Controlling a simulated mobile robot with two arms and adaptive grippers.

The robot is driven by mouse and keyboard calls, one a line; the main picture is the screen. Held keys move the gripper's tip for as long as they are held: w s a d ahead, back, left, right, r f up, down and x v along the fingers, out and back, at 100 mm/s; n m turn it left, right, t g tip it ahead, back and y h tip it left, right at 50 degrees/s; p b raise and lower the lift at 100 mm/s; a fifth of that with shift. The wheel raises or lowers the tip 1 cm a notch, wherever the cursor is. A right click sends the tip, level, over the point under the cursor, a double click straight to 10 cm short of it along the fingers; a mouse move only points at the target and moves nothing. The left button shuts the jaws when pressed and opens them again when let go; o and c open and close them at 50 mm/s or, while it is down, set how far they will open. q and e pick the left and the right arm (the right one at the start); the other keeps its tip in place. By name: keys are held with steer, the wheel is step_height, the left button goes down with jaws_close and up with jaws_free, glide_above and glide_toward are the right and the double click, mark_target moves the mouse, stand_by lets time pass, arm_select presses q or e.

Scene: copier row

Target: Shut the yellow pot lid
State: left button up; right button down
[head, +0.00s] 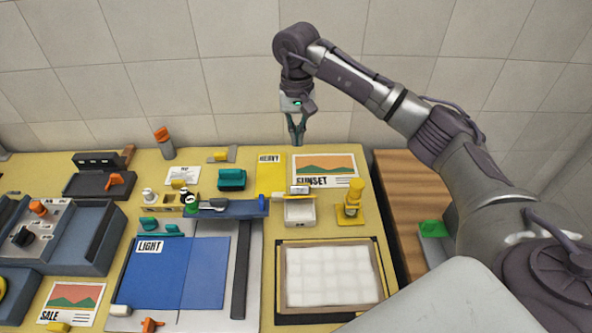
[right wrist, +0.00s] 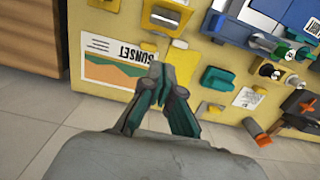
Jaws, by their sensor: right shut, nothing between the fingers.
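A small cream open-topped box (head: 299,212), the likely pot, stands right of the blue bar. A raised piece with yellow parts (head: 299,190), which looks like its lid, stands at its back edge. I cannot tell for sure that this is the yellow pot lid. My right gripper (head: 297,141) is shut and empty, pointing down behind and above the box, near the back edge of the table. Its fingers (right wrist: 163,72) meet in the right wrist view. My left gripper is not in view.
A yellow post on a base (head: 350,205) stands right of the box. The SUNSET card (head: 326,168) lies behind it, beside a yellow HEAVY sheet (head: 270,176). A teal block (head: 232,180) is to the left. A framed white grid (head: 331,275) lies in front.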

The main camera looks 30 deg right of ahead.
mark_target(299, 191)
steer(key=f+p, duration=0.1)
steer(key=f, duration=0.1)
steer(key=s+f+p, duration=0.1)
steer(key=f, duration=0.2)
steer(key=s+a+f+p, duration=0.1)
steer(key=f, duration=0.2)
steer(key=shift+s+a+f, duration=0.1)
steer(key=shift+s+f, duration=0.15)
steer(key=shift+s+a+f, duration=0.15)
steer(key=shift+s+f, duration=0.2)
steer(key=shift+f, duration=0.1)
